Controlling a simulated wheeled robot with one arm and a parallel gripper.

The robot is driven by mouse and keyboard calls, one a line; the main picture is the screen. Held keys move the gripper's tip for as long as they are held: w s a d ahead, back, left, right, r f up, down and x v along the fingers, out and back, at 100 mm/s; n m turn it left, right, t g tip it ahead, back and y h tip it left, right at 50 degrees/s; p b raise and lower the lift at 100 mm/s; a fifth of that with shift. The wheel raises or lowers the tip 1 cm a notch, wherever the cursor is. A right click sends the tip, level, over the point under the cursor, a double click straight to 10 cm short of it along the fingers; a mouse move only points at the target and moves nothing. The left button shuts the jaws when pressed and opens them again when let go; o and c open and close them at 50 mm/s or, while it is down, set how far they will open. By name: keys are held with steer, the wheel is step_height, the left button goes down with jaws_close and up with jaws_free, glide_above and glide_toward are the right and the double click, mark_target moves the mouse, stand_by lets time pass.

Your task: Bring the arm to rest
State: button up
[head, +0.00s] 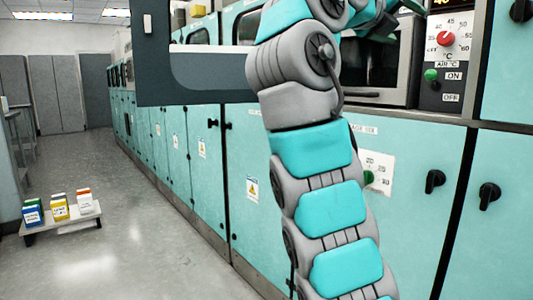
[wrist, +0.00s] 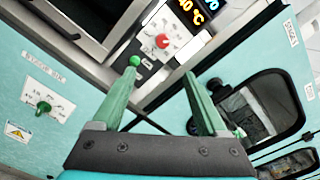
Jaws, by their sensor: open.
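My arm rises through the middle of the head view and bends at the top, where its far end is partly cut off. In the wrist view my gripper (wrist: 161,69) is open, with two green fingers apart and nothing between them. The left fingertip overlaps a green knob (wrist: 134,60) on a control panel; I cannot tell whether they touch. A red dial (wrist: 162,41) and a yellow "40 °C" display (wrist: 190,10) lie beyond the fingers. In the head view the same panel shows the red dial (head: 446,38) and green knob (head: 430,75) beside "ON" and "OFF" labels.
A long row of teal cabinets (head: 205,150) with black handles runs along the right. A dark grey panel (head: 160,90) juts out left of my arm. A low trolley (head: 62,224) with several small boxes stands at left. The grey floor (head: 130,240) between is clear.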

steer(key=w+f+n+g+y, duration=0.2)
steer(key=w+f+n+y, duration=0.2)
steer(key=f+n, duration=1.05)
steer(key=s+d+f+n+g+y, duration=0.1)
steer(key=s+f+n+g+y, duration=0.35)
steer(key=f+n, duration=0.8)
steer(key=s+a+f+n+g+y, duration=0.1)
steer(key=s+a+f+n+g, duration=0.1)
steer(key=s+f, duration=0.9)
steer(key=s+a+f+n+g+y, duration=0.2)
steer(key=s+a+f+n, duration=0.3)
steer(key=s+f, duration=0.7)
steer(key=s+a+f+n+g+y, duration=0.2)
steer(key=s+a+f+n, duration=0.2)
steer(key=s+f, duration=0.8)
steer(key=shift+s+a+f, duration=0.25)
steer(key=shift+s+a, duration=0.15)
steer(key=shift+s, duration=0.2)
steer(key=shift+w+d+y, duration=0.1)
steer(key=shift+y, duration=0.15)
